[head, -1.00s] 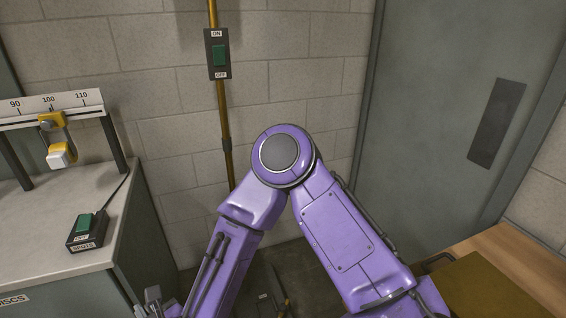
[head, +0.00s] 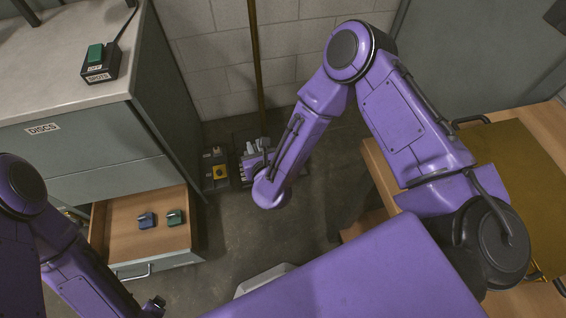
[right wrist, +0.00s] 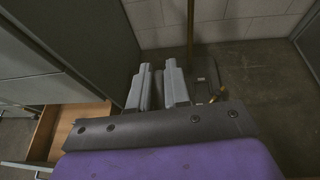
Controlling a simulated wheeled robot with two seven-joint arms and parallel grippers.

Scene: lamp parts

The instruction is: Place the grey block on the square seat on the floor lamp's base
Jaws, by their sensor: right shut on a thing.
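The floor lamp's brass pole (head: 256,75) runs down along the wall to the floor, and it also shows in the right wrist view (right wrist: 190,30). Its dark base (right wrist: 206,72) shows partly beside my fingers in the right wrist view. My right gripper (head: 262,147) is down at the foot of the pole. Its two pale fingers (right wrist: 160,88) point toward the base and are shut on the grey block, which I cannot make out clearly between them. The square seat is hidden or too dark to tell. My left gripper (head: 154,304) is partly in view at the bottom, its jaws unclear.
An open wooden drawer (head: 124,250) holds a blue piece (head: 147,220) and a green piece (head: 176,217). A dark box with a yellow square (head: 215,170) stands left of my right gripper. A switch box (head: 100,62) sits on the cabinet.

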